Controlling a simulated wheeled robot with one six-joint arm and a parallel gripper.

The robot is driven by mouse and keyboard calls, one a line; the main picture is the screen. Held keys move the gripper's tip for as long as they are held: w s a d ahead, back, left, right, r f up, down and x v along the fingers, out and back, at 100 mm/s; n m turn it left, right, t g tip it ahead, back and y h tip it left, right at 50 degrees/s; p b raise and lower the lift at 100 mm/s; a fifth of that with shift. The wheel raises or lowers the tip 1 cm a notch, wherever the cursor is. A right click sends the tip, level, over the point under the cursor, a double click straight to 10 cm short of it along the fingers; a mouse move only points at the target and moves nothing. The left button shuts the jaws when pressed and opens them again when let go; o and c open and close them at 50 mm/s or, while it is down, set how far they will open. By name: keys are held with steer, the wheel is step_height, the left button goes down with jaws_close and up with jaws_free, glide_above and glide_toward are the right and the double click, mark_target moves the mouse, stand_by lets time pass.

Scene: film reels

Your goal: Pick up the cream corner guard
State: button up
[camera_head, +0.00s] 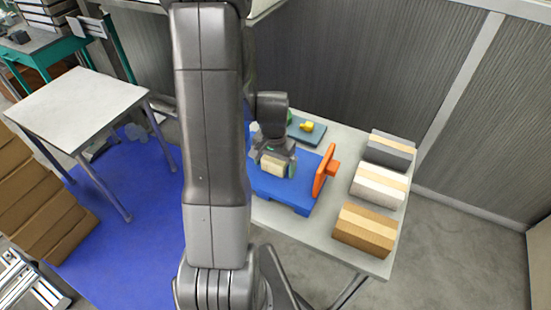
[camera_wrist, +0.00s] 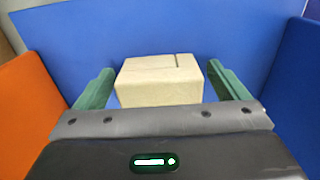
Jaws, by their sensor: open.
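The cream corner guard looks like a cream block (camera_wrist: 158,82) in the wrist view, on a blue surface between my gripper's two green fingers. In the head view the cream block (camera_head: 272,166) shows just below my gripper (camera_head: 276,158), over the blue tray (camera_head: 300,197). My gripper (camera_wrist: 162,90) is open, with one finger on each side of the block. A small gap shows on the left and right, and neither finger clearly touches it. My arm hides the left part of the table.
An orange piece (camera_head: 326,170) stands upright at the tray's right side. Brown (camera_head: 366,232), white (camera_head: 379,186) and grey (camera_head: 389,150) boxes line the table's right side. A yellow thing (camera_head: 307,127) lies on a teal tray (camera_head: 315,138) behind. A blue wall (camera_wrist: 296,85) rises right in the wrist view.

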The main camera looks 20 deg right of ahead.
steer(key=c, duration=1.1)
steer(key=shift+o, duration=0.2)
